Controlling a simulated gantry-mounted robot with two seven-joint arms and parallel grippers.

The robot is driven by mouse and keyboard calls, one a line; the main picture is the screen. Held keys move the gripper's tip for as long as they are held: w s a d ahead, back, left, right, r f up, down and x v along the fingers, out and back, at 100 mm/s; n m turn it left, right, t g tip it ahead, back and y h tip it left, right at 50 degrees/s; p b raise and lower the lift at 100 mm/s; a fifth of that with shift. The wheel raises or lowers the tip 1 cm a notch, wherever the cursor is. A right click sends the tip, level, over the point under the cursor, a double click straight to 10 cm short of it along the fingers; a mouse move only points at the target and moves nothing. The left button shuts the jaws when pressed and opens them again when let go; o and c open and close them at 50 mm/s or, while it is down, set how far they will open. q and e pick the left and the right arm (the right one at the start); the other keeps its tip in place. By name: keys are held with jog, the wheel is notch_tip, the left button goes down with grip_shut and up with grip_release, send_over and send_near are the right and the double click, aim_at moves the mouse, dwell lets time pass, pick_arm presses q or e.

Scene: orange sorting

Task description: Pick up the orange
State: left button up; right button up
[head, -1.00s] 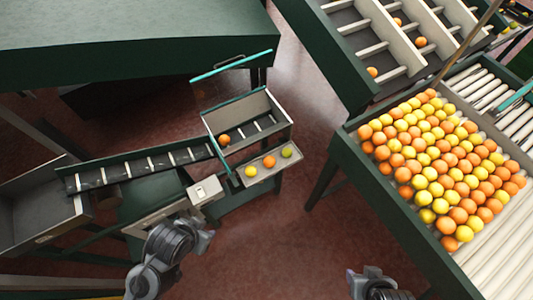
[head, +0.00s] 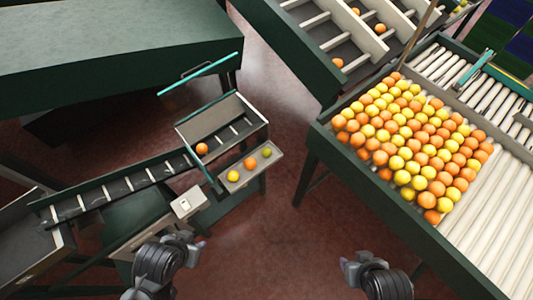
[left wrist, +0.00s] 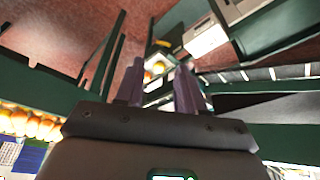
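An orange (head: 250,163) lies in a small shelf tray (head: 238,187) between a yellow fruit (head: 233,176) and a greenish-yellow fruit (head: 267,152). Another orange (head: 202,148) sits in the sorter's bin (head: 222,118) behind it. My left gripper (head: 202,246) is below and left of the tray, apart from the fruit. In the left wrist view its two fingers (left wrist: 160,80) stand apart with nothing held, and small fruit (left wrist: 158,67) show beyond and between them. My right gripper (head: 346,261) is at the lower right, away from the tray; its finger opening is too small to tell.
An inclined conveyor (head: 120,191) runs left from the bin to a grey box (head: 30,250). A large pile of oranges and yellow fruit (head: 415,140) lies on a roller table (head: 490,200) at right. Divided bins (head: 320,40) stand at the back. Open floor (head: 290,225) lies between.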

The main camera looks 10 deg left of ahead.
pick_arm(q)
jog(key=shift+o, duration=0.3)
jog(key=shift+a, duration=0.15)
jog(key=o, duration=0.4)
jog(key=shift+o, duration=0.2)
jog(key=shift+n, duration=0.3)
